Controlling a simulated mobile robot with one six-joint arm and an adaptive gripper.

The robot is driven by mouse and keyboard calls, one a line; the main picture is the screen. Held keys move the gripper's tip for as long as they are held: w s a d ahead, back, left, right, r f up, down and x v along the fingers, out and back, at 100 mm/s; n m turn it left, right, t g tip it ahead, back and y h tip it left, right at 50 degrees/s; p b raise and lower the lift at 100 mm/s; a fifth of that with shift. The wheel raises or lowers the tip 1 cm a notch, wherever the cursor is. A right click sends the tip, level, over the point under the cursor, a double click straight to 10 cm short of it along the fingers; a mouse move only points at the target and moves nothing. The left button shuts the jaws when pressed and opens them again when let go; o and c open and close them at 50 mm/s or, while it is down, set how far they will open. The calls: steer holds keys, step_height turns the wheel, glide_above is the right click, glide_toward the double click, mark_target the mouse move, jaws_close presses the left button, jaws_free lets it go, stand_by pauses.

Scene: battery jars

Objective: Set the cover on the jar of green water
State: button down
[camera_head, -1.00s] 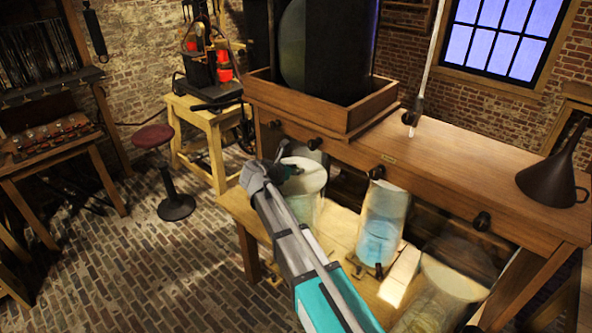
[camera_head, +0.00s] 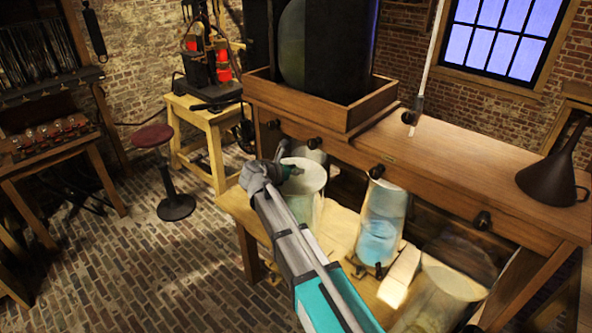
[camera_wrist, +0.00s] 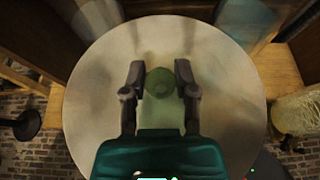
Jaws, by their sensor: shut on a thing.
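In the wrist view the cover (camera_wrist: 90,100) is a wide pale disc with a round green knob (camera_wrist: 160,84) at its middle. My gripper (camera_wrist: 160,74) has one finger on each side of the knob and is shut on it. In the head view my gripper (camera_head: 288,171) is over the left glass jar (camera_head: 304,212), which looks faintly greenish. The cover (camera_head: 312,179) shows as a pale disc at that jar's mouth. I cannot tell whether it touches the rim.
A jar of blue water (camera_head: 380,228) stands to the right on the low wooden shelf, and a pale yellowish jar (camera_head: 438,298) is nearer the front right. The wooden bench (camera_head: 440,170) overhangs close behind the jars. A dark funnel (camera_head: 549,180) stands on it.

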steer(key=shift+f+b, duration=0.3)
steer(key=shift+f, duration=0.05)
steer(key=c, duration=0.7)
jaws_free()
steer(key=shift+s+a+r, duration=0.1)
steer(key=shift+s+r, duration=0.05)
steer(key=shift+p+v, duration=2.15)
steer(key=shift+v, duration=3.2)
